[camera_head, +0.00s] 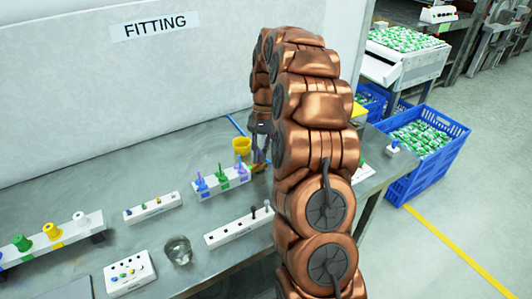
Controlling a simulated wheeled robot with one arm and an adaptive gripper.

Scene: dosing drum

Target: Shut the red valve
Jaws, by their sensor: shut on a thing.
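No red valve can be made out in this view. A white block (211,190) on the table carries blue, green and purple valve-like handles. A green one (220,170) stands in its middle and a purple one (242,170) near its right end. My gripper (260,159) points down just right of the purple handle, by the block's right end. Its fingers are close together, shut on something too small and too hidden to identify. My arm hides the table area to the right.
A yellow cup (242,146) stands just behind the block. In front are a white strip with black-topped pins (238,229), a glass (178,250) and a button box (129,273). A strip with green, yellow and white knobs (52,238) lies left. Blue crates (430,146) stand beyond the table.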

